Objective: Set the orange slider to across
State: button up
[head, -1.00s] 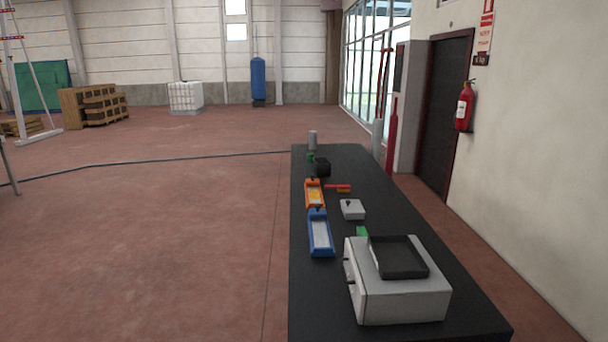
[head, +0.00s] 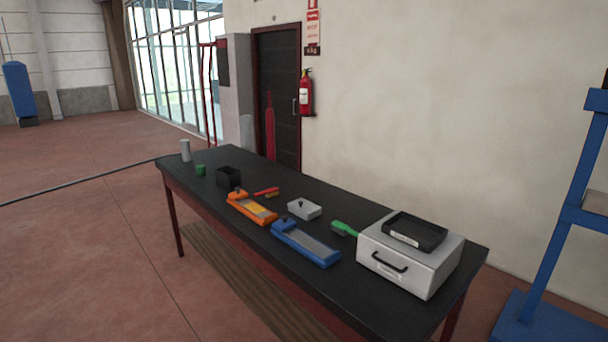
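The orange slider (head: 251,207) is an orange tray-like base with a pale yellow plate and a dark knob near its far left end. It lies on the black-topped table (head: 345,286), left of the blue slider (head: 306,243), which has a similar form with a grey plate and a dark knob at its left end. The exact setting of the orange slider is too small to read. My gripper is not in view.
On the table are a grey box with a knob (head: 304,209), a red brush (head: 267,192), a green brush (head: 344,229), a black bin (head: 228,177), a green cup (head: 200,170), a grey cylinder (head: 185,150) and a white drawer box (head: 411,254). Floor in front is free.

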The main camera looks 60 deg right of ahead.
aim_at(239, 195)
jog(key=i+l+z, duration=0.25)
jog(key=i+z, duration=0.2)
jog(key=i, duration=0.65)
jog(key=i+j+z, duration=0.15)
jog(key=i+z, duration=0.25)
jog(key=i, duration=0.65)
jog(key=i+l+u, duration=0.1)
jog(key=i+l, duration=0.15)
jog(key=i, duration=0.25)
jog(key=i+l+u, duration=0.1)
jog(key=i+l, duration=0.15)
jog(key=i, duration=0.2)
jog(key=l+u, duration=0.2)
jog(key=i+l+u, duration=0.2)
jog(key=k+l, duration=0.1)
